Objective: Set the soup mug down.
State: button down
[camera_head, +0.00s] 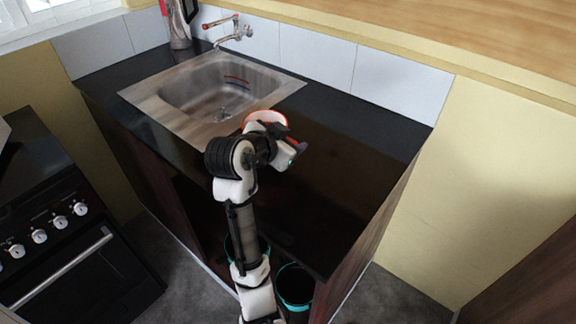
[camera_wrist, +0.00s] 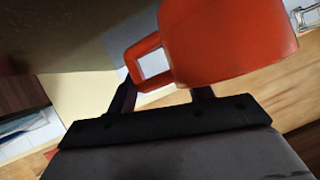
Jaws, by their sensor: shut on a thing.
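The soup mug is orange-red. In the wrist view the mug (camera_wrist: 232,42) fills the upper right, with its squared loop handle on its left side, between my fingers. In the head view only a bit of its orange rim and pale inside (camera_head: 265,116) shows past my wrist. My gripper (camera_wrist: 163,92) is shut on the mug at its handle. The mug is by the front right corner of the sink, over or on the black countertop (camera_head: 345,150); I cannot tell whether its base touches. My arm hides most of it in the head view.
A steel sink (camera_head: 150,98) with a wall tap (camera_head: 236,33) lies left of the mug. A kettle-like jug (camera_head: 179,25) stands at the back left. The countertop right of my gripper is clear. A stove (camera_head: 65,225) and dark bins (camera_head: 295,285) are below.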

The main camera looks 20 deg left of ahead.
jog(key=shift+f+b, duration=1.95)
jog(key=shift+f, duration=0.6)
jog(key=shift+r, duration=0.1)
jog(key=c, duration=0.5)
grip_release()
